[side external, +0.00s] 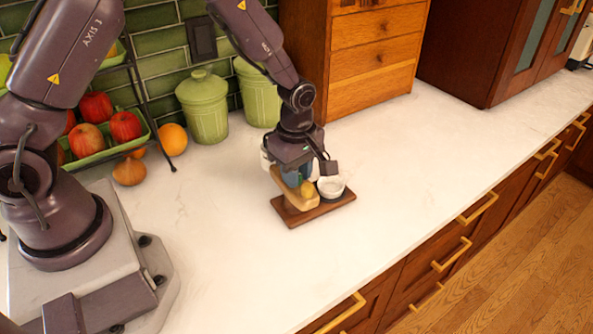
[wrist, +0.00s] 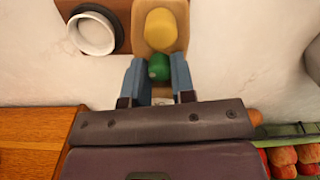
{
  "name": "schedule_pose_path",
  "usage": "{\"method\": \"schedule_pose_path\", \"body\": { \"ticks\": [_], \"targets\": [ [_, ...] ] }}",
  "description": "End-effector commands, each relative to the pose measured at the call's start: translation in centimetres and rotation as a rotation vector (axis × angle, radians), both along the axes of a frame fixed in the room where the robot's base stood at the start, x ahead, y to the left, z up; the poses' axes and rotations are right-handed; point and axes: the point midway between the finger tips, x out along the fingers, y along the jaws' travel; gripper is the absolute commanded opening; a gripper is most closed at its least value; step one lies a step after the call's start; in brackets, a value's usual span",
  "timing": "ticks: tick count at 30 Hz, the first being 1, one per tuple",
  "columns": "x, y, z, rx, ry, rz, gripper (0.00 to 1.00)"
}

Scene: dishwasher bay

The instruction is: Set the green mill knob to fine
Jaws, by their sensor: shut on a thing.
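The green mill knob (wrist: 159,67) sits between the two blue fingers of my gripper (wrist: 159,72) in the wrist view, with a finger against each side. My gripper (side external: 297,177) is shut on it and points down in the side view. The knob is on a pale wooden mill body (side external: 297,203), which also carries a yellow knob (wrist: 161,30), also seen in the side view (side external: 307,188). No setting marks can be read, so I cannot tell the knob's setting.
The mill stands on a dark brown board (side external: 337,203). A white bowl with a dark base (wrist: 92,35) is beside it. Green canisters (side external: 204,105), an orange (side external: 173,139) and a fruit rack (side external: 100,150) stand behind. Wooden drawers (side external: 372,60) are at the back. The front counter is clear.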

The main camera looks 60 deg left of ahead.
Motion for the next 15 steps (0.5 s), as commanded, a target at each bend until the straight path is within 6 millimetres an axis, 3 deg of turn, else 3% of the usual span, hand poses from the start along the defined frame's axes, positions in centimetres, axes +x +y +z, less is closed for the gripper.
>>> {"method": "schedule_pose_path", "body": {
  "ticks": [15],
  "targets": [
    [0.04,0.00,0.08,0.000,-0.001,-0.470,0.00]
  ]
}}
